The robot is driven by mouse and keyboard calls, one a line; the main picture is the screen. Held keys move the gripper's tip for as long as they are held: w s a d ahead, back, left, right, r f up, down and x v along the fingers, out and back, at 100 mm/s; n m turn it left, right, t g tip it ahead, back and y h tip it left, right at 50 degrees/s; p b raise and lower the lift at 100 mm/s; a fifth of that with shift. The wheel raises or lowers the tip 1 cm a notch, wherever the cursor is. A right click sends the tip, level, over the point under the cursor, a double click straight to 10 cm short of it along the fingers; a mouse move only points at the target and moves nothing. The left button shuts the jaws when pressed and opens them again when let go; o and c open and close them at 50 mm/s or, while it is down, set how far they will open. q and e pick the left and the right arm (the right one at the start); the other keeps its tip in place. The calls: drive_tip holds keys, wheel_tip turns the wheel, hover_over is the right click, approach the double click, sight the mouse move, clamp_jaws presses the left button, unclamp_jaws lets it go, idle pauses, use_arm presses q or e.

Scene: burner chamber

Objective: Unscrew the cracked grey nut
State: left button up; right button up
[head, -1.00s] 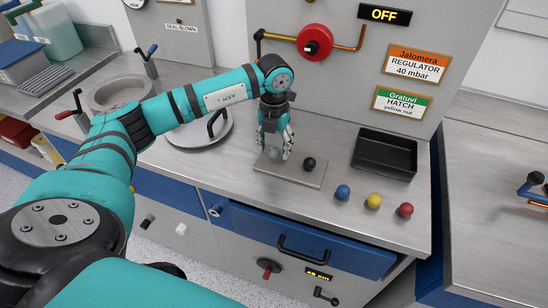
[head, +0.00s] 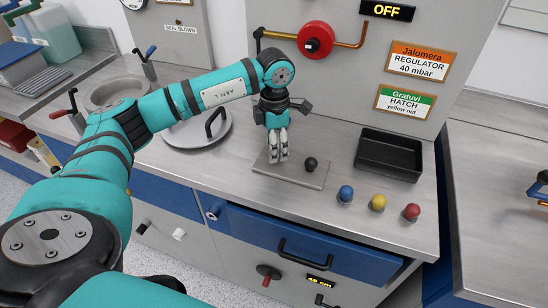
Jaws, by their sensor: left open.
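A flat metal plate (head: 295,178) lies on the worktop and carries a round black knob-like nut (head: 310,164). My left gripper (head: 278,157) points straight down over the left part of this plate, beside the black nut. Its jaws are open, though they show nearly edge-on. The cracked grey nut is not visible now; the fingers cover the spot where a grey round piece showed before. I cannot tell whether the fingers touch it. My right gripper is not in view.
A black open tray (head: 390,173) stands right of the plate. Blue (head: 346,193), yellow (head: 378,202) and red (head: 412,212) round knobs stand along the front. A round lid (head: 190,136) lies to the left. A red valve wheel (head: 315,39) is on the panel behind.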

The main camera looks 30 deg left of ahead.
use_arm(q)
drive_tip(key=m, duration=0.3)
drive_tip(key=shift+f+m+b, duration=0.1)
drive_tip(key=shift+m+b, duration=0.2)
drive_tip(key=shift+b, duration=0.1)
drive_tip(key=shift+m, duration=1)
drive_tip(key=shift+f+b, duration=1.05)
drive_tip(key=shift+f, duration=0.1)
drive_tip(key=shift+c, duration=0.2)
clamp_jaws()
drive_tip(key=shift+f, duration=0.1)
